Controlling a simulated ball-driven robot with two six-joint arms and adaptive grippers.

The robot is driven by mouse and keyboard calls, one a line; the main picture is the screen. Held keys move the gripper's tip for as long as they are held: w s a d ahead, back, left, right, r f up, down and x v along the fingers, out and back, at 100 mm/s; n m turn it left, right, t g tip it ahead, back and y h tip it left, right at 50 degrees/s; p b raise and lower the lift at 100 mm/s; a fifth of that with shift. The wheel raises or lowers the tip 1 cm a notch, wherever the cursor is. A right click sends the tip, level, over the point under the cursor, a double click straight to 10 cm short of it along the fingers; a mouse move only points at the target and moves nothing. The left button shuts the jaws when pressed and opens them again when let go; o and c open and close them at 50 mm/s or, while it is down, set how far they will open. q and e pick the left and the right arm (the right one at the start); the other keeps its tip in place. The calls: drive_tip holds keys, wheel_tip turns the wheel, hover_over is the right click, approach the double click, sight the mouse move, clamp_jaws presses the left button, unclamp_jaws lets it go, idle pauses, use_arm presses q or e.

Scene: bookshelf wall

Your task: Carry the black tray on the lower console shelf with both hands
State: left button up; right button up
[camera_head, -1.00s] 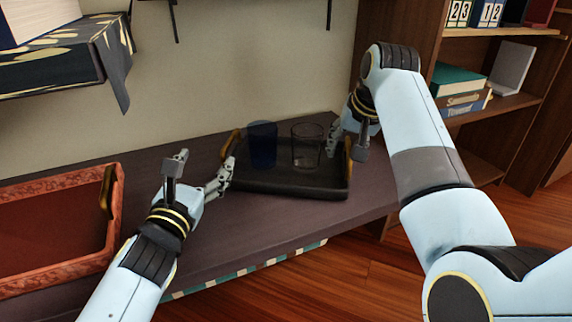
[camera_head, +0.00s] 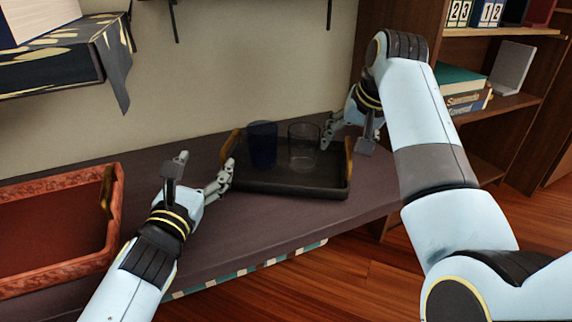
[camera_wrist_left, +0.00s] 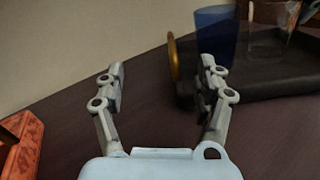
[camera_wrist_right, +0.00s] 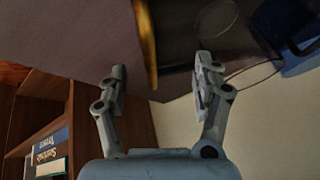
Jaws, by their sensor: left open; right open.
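The black tray (camera_head: 290,184) lies on the dark console shelf with a golden handle at each end. A blue glass (camera_head: 262,145) and a clear glass (camera_head: 303,147) stand upright in it. My left gripper (camera_head: 205,163) is open and empty, just left of the left handle (camera_head: 228,146); in the left wrist view this handle (camera_wrist_left: 173,60) appears between the fingers, nearer the right one. My right gripper (camera_head: 347,142) is open above the tray's right end, one finger beside the clear glass. In the right wrist view the right handle (camera_wrist_right: 146,42) appears between the fingers; contact is unclear.
A reddish tray (camera_head: 62,267) with a golden handle stands on the shelf (camera_head: 240,225) at the left. A bookcase (camera_head: 500,104) with books rises at the right. A box with a dark cloth (camera_head: 112,60) hangs over at upper left.

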use_arm(q)
drive_tip(key=shift+s+d+f, duration=0.15)
drive_tip(key=shift+s+d, duration=0.1)
drive_tip(key=shift+d, duration=0.25)
use_arm(e)
drive_tip(key=v, duration=0.6)
use_arm(q)
drive_tip(key=shift+a, duration=0.1)
use_arm(e)
drive_tip(key=shift+f, duration=0.1)
use_arm(q)
drive_tip(key=shift+s+a, duration=0.35)
drive_tip(key=shift+a, duration=0.3)
drive_tip(key=shift+s+a, duration=0.3)
drive_tip(key=shift+a, duration=0.3)
drive_tip(key=shift+s+a+b, duration=0.25)
drive_tip(key=shift+a+b, duration=0.05)
drive_tip(key=shift+a, duration=0.2)
drive_tip(key=shift+s+a+b, duration=0.25)
drive_tip(key=shift+a, duration=0.25)
use_arm(e)
drive_tip(key=shift+f, duration=1)
use_arm(q)
drive_tip(key=shift+s+a, duration=0.15)
drive_tip(key=shift+a, duration=0.2)
use_arm(e)
drive_tip(key=shift+s+f, duration=0.1)
